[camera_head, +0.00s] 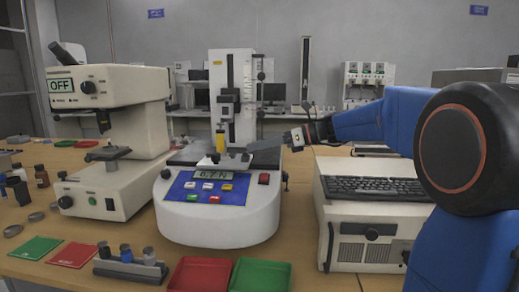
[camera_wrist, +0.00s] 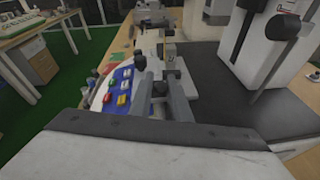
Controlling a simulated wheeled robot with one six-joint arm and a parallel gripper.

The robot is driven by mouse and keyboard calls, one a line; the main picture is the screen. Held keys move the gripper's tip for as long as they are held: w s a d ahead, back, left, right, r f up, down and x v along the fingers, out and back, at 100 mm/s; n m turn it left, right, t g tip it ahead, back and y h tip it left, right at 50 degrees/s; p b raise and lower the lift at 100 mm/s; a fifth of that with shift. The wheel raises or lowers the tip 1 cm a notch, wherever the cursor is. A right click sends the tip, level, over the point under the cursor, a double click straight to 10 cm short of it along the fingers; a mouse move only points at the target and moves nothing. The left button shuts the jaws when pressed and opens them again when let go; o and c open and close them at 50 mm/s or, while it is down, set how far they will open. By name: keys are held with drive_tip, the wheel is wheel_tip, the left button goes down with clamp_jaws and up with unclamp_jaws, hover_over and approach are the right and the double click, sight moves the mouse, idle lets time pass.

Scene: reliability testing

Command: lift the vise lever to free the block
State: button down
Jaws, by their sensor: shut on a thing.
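A force tester with a white base (camera_head: 222,222) and a tall white column (camera_head: 242,75) stands in the middle of the bench. A small yellow upright piece (camera_head: 219,141), perhaps the block, stands on its stage above the display; the vise around it is hard to make out. My gripper (camera_head: 262,148) reaches in from the right, low at the right side of the stage. In the wrist view, my gripper (camera_wrist: 159,88) has its two grey fingers close around a small dark part, apparently the vise lever (camera_wrist: 160,89). Its grip point is largely hidden by the fingers.
A microscope-like instrument (camera_head: 118,88) marked OFF stands on the left. A white case with a keyboard (camera_head: 374,188) is on the right. A red tray (camera_head: 201,274) and a green tray (camera_head: 261,275) lie in front, beside a small holder (camera_head: 130,268).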

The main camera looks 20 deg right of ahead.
drive_tip(key=h, duration=0.1)
drive_tip(key=a+r+g+h, duration=0.1)
drive_tip(key=shift+w+r+h, duration=0.1)
drive_tip(key=shift+w+h, duration=0.1)
drive_tip(key=shift+h, duration=0.1)
drive_tip(key=h, duration=0.1)
drive_tip(key=a+g+h, duration=0.1)
drive_tip(key=h, duration=0.1)
drive_tip(key=shift+w+a+r+g, duration=0.15)
drive_tip(key=shift+w+r+g, duration=0.15)
drive_tip(key=shift+r+g, duration=0.1)
drive_tip(key=shift+w+a+r+g+h, duration=0.1)
drive_tip(key=shift+a+g+h, duration=0.15)
drive_tip(key=shift+h, duration=0.45)
drive_tip(key=shift+w+a+f+g+h, duration=0.1)
drive_tip(key=shift+a+g+h, duration=0.2)
drive_tip(key=shift+h, duration=0.4)
drive_tip(key=shift+w+a+r+g+h, duration=0.1)
drive_tip(key=shift+a+g+h, duration=0.15)
drive_tip(key=shift+h, duration=0.45)
drive_tip(key=c, duration=1.7)
unclamp_jaws()
